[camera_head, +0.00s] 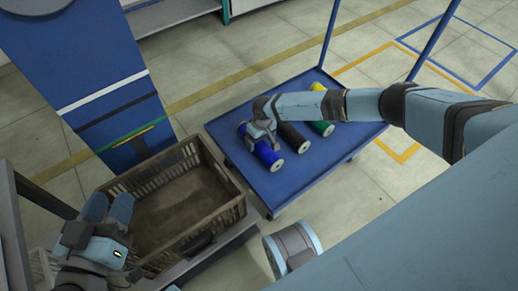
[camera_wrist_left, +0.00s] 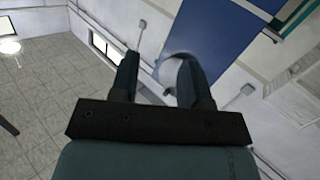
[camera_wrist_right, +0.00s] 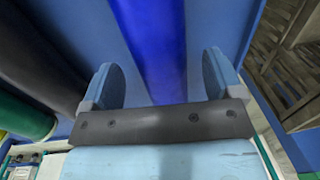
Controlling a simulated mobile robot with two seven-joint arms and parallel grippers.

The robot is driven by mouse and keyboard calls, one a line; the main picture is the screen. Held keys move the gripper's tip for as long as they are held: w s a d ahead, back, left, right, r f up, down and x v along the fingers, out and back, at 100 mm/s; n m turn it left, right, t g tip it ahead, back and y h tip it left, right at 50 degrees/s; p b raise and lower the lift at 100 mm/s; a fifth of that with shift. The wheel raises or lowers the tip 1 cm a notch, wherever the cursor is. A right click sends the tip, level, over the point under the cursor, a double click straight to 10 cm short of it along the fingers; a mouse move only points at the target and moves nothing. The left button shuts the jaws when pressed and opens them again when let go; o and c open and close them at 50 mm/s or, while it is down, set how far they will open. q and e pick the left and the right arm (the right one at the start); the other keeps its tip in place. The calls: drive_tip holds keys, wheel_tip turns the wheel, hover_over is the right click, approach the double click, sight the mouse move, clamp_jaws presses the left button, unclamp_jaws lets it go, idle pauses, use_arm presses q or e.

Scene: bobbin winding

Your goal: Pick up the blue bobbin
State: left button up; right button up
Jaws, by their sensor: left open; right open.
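The blue bobbin (camera_head: 266,154) lies on the blue cart (camera_head: 285,190) at the left of a row of bobbins. My right gripper (camera_head: 259,131) is over the blue bobbin's far part. In the right wrist view the blue bobbin (camera_wrist_right: 152,50) runs between the two open fingers of the right gripper (camera_wrist_right: 160,80), with a gap on each side. I cannot tell how far down the fingers reach. My left gripper (camera_head: 108,208) is open and empty beside the crate; it also shows in the left wrist view (camera_wrist_left: 155,75), its fingers apart.
A black bobbin (camera_head: 293,137) and a green bobbin (camera_head: 321,127) lie to the right of the blue one, close together. A brown slatted crate (camera_head: 225,213), empty as far as I see, stands left of the cart. The cart's front right is clear.

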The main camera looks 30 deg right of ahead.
drive_tip(key=shift+f, duration=0.9)
drive_tip(key=shift+a, duration=0.1)
drive_tip(key=shift+c, duration=0.5)
drive_tip(key=c, duration=1.1)
drive_tip(key=shift+o, duration=0.2)
drive_tip(key=shift+r, duration=0.1)
